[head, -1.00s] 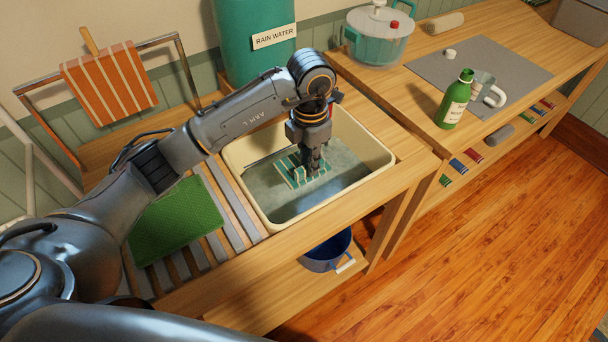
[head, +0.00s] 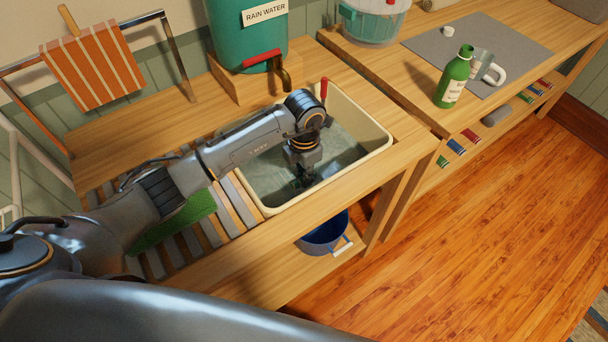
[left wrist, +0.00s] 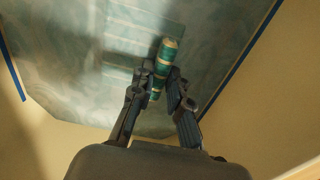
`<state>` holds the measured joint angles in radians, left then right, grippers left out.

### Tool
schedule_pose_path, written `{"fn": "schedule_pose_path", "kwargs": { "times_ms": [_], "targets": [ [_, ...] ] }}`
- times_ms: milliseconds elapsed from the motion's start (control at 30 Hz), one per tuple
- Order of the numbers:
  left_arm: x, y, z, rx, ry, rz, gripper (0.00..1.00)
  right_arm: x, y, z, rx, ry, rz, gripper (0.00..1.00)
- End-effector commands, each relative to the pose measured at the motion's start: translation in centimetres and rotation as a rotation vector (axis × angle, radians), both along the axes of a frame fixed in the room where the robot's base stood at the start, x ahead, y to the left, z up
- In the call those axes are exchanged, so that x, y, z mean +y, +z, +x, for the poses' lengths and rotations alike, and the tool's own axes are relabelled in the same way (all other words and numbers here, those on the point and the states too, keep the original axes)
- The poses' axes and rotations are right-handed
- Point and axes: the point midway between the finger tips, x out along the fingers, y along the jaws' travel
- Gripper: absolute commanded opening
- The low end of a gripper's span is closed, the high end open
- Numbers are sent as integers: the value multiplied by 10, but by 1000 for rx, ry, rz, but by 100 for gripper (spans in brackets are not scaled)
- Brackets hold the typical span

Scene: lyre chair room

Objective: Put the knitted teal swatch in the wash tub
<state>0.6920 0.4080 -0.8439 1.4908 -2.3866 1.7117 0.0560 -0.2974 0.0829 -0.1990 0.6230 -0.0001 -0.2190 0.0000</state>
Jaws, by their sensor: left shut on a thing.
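The wash tub (head: 350,168) is a cream rectangular basin set into the wooden bench, with greyish teal water (head: 345,150) inside. My left gripper (head: 304,182) reaches down inside the tub, below its rim. In the left wrist view its two fingers are shut on the knitted teal swatch (left wrist: 163,65), seen edge-on as a narrow teal and cream striped strip. In the head view the swatch is mostly hidden by the gripper and hard to make out. My right gripper is out of view.
A red-handled tap (head: 284,80) from the rain water tank (head: 235,40) stands behind the tub. A green cloth (head: 178,222) lies on the slats to the left. A blue bucket (head: 322,236) is on the shelf below. A green bottle (head: 453,82) stands on the right bench.

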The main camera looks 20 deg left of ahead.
Motion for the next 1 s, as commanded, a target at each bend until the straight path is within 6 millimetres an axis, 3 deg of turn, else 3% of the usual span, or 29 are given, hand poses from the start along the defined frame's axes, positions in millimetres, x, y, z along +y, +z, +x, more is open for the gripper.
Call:
{"fn": "schedule_pose_path", "kwargs": {
  "times_ms": [400, 433, 500, 533, 833, 1000],
  "targets": [
    [0, -11, 0, -1, 0, -1, 0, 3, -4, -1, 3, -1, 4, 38],
    [0, -10, 0, -1, 0, -1, 22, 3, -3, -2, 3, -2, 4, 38],
    [0, -9, 0, -1, 0, -1, 36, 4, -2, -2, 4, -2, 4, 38],
    [0, -9, 0, -1, 0, -1, 39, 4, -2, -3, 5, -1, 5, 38],
    [0, -8, 0, -1, 0, -1, 39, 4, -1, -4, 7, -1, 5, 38],
    [0, 9, 2, -6, -1, -1, 39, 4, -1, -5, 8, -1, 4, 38]
  ]
}}
